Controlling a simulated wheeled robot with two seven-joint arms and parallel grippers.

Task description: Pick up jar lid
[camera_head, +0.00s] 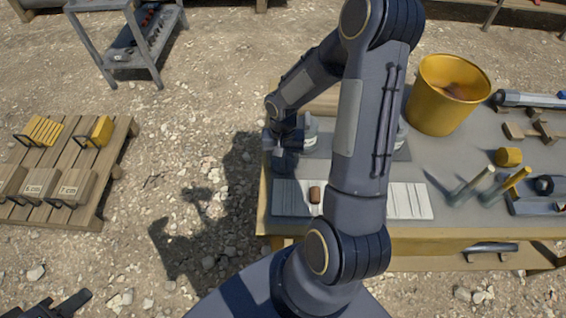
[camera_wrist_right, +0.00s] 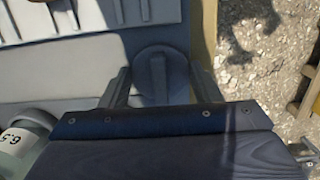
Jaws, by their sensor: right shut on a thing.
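The jar lid (camera_wrist_right: 160,66) is a round grey disc with a raised bar across it. In the right wrist view it sits between the two fingers of my right gripper (camera_wrist_right: 160,88), which is shut on it. In the head view my right gripper (camera_head: 284,158) is at the left edge of the workbench, and the arm hides much of the bench middle. I cannot tell whether the lid touches the bench. A jar marked 6.5 (camera_wrist_right: 22,145) stands at the lower left of the wrist view. My left gripper (camera_head: 60,304) is partly seen at the bottom left, off the bench.
The workbench (camera_head: 455,160) holds a yellow bucket (camera_head: 435,112), a grey tray (camera_head: 290,205) with a small brown piece, upright pegs and tools at the right. A pallet (camera_head: 85,160) with labelled boxes stands left. Gravel lies open between pallet and bench.

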